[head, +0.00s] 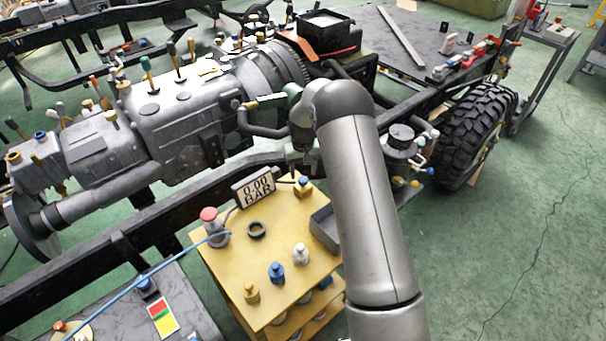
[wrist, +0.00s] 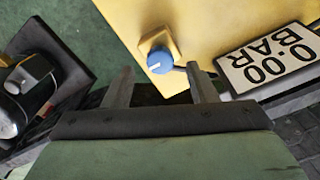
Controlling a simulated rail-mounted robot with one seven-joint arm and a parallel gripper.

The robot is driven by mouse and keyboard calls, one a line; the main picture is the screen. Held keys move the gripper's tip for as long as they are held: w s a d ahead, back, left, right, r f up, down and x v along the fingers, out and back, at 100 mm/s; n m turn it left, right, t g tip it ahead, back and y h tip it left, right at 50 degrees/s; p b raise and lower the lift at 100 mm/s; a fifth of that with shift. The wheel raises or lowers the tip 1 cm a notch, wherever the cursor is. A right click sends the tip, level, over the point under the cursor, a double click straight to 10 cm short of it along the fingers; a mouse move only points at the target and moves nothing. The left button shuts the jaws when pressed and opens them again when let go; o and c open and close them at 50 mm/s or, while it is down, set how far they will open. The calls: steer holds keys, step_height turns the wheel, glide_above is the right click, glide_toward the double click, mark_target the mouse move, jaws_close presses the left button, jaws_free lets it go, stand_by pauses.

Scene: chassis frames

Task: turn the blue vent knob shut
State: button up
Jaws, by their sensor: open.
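The blue vent knob (wrist: 159,60) sits on a small yellow square mount at the edge of the yellow bench top. It also shows small in the head view (head: 303,181), right of the gauge and just below my gripper (head: 299,165). In the wrist view my gripper (wrist: 159,72) is open. Its two grey fingers stand to either side of the knob in the picture, with gaps on both sides. I cannot tell how far the fingertips are above the knob. A thin dark pointer or lever extends right from the knob towards the right finger.
The gauge (head: 254,187) reads 0.00 BAR beside the knob. The yellow bench (head: 228,262) also carries a red-topped knob (head: 209,216), a black ring (head: 256,230), a grey tray (head: 325,228) and several small knobs. The dark chassis rail runs behind the bench.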

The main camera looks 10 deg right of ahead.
mark_target(303, 179)
steer(key=shift+f, duration=1.55)
steer(key=shift+c, duration=0.3)
steer(key=c, duration=0.9)
